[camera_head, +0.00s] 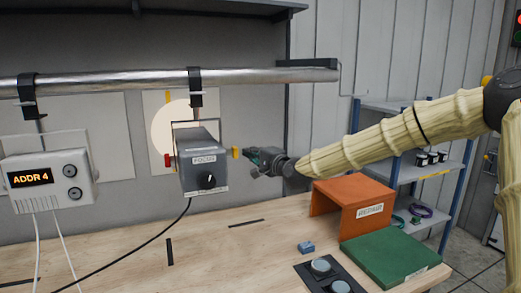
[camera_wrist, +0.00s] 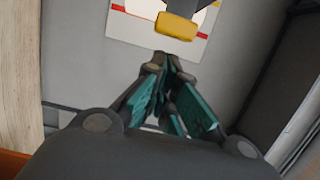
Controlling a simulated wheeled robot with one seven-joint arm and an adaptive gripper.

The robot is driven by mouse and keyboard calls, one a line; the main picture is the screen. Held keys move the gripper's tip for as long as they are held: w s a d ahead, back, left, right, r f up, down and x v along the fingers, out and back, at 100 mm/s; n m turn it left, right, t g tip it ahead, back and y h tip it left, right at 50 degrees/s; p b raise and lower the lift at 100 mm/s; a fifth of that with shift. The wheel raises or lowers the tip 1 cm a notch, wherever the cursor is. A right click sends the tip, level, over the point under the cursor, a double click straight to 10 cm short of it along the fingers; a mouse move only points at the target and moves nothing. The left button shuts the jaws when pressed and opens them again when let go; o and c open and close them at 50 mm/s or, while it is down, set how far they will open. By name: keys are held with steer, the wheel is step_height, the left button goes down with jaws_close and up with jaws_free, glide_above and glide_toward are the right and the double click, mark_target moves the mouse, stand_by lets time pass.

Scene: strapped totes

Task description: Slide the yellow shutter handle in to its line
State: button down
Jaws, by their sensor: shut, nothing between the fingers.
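The yellow shutter handle (camera_head: 236,152) sticks out from the right side of a grey hanging box labelled FOCUS (camera_head: 203,178). In the wrist view the yellow handle (camera_wrist: 178,27) lies just beyond my fingertips, with a dark part behind it. My gripper (camera_head: 248,153) is to the right of the handle, pointing left at it. In the wrist view my gripper (camera_wrist: 173,62) is shut and empty, with a small gap to the handle. I cannot tell which mark is the handle's line.
An ADDR 4 unit (camera_head: 50,183) hangs at left from the rail (camera_head: 130,83). An orange REPAIR stand (camera_head: 335,190) and green block (camera_head: 398,256) sit below my arm.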

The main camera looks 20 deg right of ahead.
mark_target(237, 154)
steer(key=shift+a, duration=0.45)
steer(key=shift+a, duration=0.1)
steer(key=a+b, duration=0.1)
steer(key=a, duration=0.2)
steer(key=shift+a, duration=0.4)
steer(key=shift+s, duration=0.1)
steer(key=shift+d+b, duration=0.3)
